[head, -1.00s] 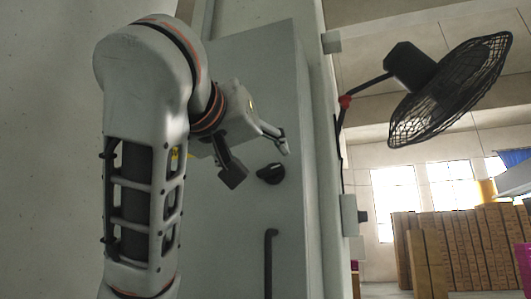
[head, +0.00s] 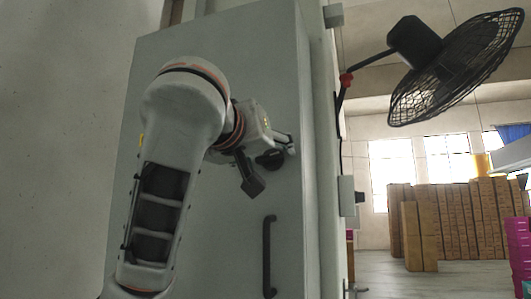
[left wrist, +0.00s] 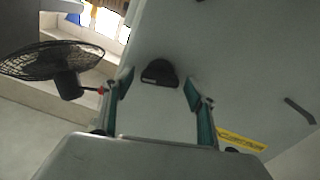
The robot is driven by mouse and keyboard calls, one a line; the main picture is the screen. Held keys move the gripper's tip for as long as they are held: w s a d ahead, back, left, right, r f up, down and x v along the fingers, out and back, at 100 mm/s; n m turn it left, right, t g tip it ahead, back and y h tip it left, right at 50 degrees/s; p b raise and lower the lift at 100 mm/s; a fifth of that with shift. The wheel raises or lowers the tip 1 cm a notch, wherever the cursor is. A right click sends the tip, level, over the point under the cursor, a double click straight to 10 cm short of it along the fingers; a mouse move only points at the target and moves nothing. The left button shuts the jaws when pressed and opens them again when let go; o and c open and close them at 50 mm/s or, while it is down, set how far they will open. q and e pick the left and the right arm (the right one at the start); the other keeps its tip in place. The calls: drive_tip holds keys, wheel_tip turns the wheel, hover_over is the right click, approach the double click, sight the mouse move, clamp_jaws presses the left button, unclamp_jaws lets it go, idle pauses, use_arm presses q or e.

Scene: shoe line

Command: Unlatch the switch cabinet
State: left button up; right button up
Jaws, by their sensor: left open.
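The grey switch cabinet (head: 200,50) fills the middle of the head view with its door shut. A round black latch knob (head: 270,159) sits on the door above a long black vertical handle (head: 268,256). My left gripper (head: 270,166) is open at the knob, partly overlapping it. In the left wrist view the knob (left wrist: 159,73) lies between and just beyond the two open fingers (left wrist: 157,92); I cannot tell whether they touch it. The handle (left wrist: 300,110) shows at the right there. My right gripper is not in view.
A black wall fan (head: 455,68) juts out to the right of the cabinet; it also shows in the left wrist view (left wrist: 45,62). Stacked brown boxes (head: 465,220) stand in the back right. A yellow label (left wrist: 242,140) is on the cabinet.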

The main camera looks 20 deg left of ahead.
use_arm(q)
drive_tip(key=shift+c, duration=0.4)
drive_tip(key=c, duration=1)
drive_tip(key=m+b, duration=0.1)
drive_tip(key=b, duration=0.1)
drive_tip(key=shift+f+m+b, duration=0.2)
drive_tip(key=shift+m+b, duration=0.1)
drive_tip(key=shift+b, duration=0.1)
drive_tip(key=shift+r+m, duration=0.2)
drive_tip(key=shift+m, duration=0.3)
drive_tip(key=o, duration=1.1)
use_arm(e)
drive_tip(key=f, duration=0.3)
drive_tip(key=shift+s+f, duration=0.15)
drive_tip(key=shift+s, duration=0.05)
